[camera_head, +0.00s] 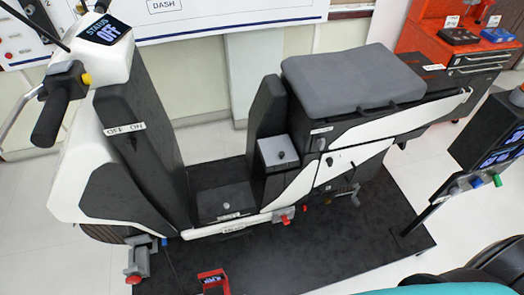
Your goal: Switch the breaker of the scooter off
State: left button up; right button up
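A white and black scooter (85,165) stands upright on a black mat (375,258), handlebar at left and grey seat (350,78) at right. Its dash display (106,31) shows "STATUS" above a word that looks like "OFF". A light grey box with a small black knob (280,153) sits below the seat front. A small labelled dark panel with a round button (225,201) is on the footboard. A marked label (125,128) is on the front column. I cannot tell which part is the breaker or its position. Neither gripper is in view.
A red tool cabinet (440,38) stands at the back right. A dark post with displays (490,140) and coloured knobs stands at right. A red-handled item (213,280) is at the bottom edge. A wall board (210,15) is behind. Floor is clear at lower left.

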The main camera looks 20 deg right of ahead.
aim_at(285, 218)
jog(key=z, duration=0.85)
